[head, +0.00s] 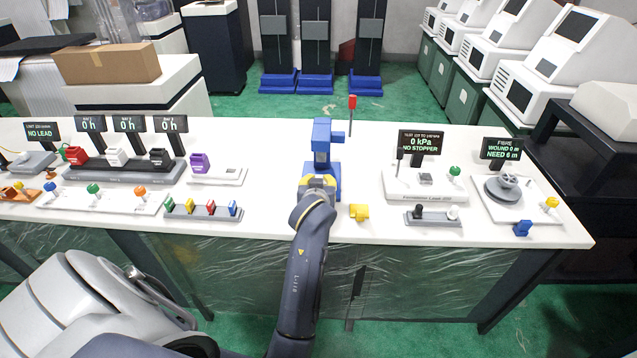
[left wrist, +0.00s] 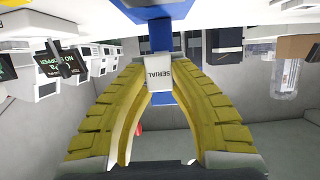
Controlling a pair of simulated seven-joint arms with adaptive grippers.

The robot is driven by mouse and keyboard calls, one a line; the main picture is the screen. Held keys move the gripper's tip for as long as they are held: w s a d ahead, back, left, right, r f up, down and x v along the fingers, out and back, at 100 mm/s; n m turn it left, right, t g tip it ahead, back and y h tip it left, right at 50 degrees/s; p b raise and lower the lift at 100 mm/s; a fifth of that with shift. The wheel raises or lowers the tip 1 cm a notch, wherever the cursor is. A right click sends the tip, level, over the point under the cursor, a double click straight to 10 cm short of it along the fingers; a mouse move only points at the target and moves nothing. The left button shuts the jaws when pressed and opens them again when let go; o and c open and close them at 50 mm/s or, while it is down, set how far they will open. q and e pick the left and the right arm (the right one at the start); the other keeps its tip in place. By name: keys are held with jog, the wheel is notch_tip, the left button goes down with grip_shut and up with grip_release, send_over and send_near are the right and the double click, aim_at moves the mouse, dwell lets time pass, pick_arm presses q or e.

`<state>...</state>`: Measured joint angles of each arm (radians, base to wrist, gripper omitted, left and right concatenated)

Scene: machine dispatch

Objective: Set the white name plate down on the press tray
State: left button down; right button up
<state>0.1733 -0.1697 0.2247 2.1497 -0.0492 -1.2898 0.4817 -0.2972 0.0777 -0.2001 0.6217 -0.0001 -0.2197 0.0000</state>
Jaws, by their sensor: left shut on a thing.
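The white name plate (left wrist: 158,74), marked SERIAL, is held between the yellow fingertips of my left gripper (left wrist: 157,82). In the head view my left gripper (head: 318,183) is at the front of the blue press (head: 322,138). The name plate cannot be made out clearly there. In the left wrist view blue press parts (left wrist: 161,38) show right behind the plate. The press tray is hidden behind my gripper, so I cannot tell whether the plate touches it. My right gripper is in neither view.
A red-tipped lever (head: 352,103) rises at the press's right. A rack of coloured pieces (head: 203,210) is to the left, and a gauge station (head: 424,184) is to the right. Some table is bare around the press.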

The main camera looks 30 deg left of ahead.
pick_arm(q)
jog(key=shift+f, duration=2.9)
jog(key=shift+f, duration=0.6)
jog(key=c, duration=1.1)
grip_release()
jog(key=shift+c, duration=0.2)
